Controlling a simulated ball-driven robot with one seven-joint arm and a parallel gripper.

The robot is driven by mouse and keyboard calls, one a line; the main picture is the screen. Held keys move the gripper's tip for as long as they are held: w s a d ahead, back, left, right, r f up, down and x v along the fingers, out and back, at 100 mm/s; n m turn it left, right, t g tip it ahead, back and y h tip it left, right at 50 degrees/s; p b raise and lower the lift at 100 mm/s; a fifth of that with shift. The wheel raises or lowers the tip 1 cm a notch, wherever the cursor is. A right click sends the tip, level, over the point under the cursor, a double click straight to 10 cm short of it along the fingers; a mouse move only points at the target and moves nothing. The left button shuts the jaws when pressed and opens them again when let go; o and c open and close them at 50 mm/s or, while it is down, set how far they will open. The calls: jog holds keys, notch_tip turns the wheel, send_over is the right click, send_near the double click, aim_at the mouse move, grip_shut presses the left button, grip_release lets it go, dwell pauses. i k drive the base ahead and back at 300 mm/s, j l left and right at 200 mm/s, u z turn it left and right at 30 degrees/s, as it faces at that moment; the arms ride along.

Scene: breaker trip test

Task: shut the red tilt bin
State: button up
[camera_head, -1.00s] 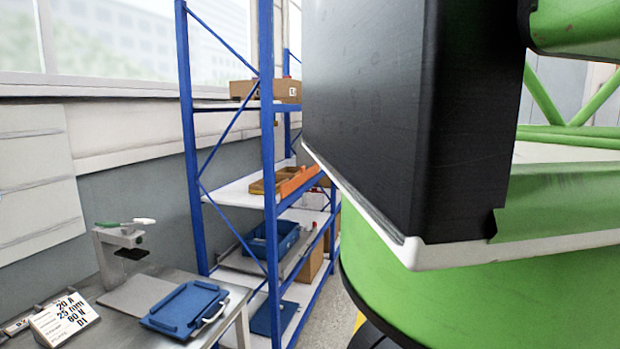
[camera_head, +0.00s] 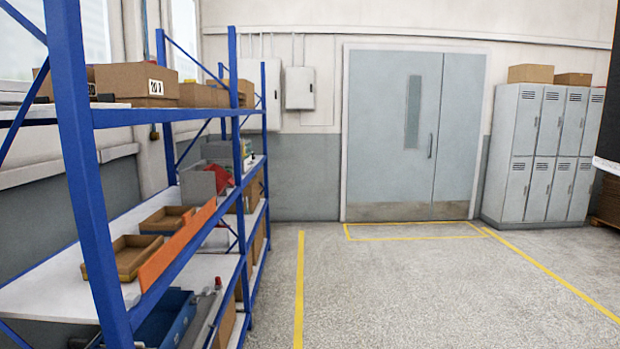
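No red tilt bin can be made out for certain. A small red patch (camera_head: 219,178) shows beside grey boxes (camera_head: 196,186) on the middle level of the blue shelf rack (camera_head: 82,190). It is too small and too partly hidden to tell whether it is a bin, or whether it is open or shut. My gripper is not in view.
Brown open trays (camera_head: 132,258) and an orange strip (camera_head: 176,246) sit on the rack's middle level. A blue bin (camera_head: 168,318) is below. Grey double doors (camera_head: 412,130) and lockers (camera_head: 543,150) stand at the back. The yellow-lined floor (camera_head: 400,290) is clear.

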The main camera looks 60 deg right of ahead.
aim_at(223, 177)
jog(key=i+l+z, duration=0.1)
jog(key=l, duration=0.35)
jog(key=i+l+z, duration=0.15)
jog(key=l, duration=0.25)
jog(key=i+l+z, duration=0.1)
jog(key=l, duration=0.3)
jog(key=i+l+z, duration=0.15)
jog(key=i+l, duration=0.15)
jog(key=i+l+z, duration=0.1)
jog(key=l, duration=0.35)
jog(key=i, duration=0.1)
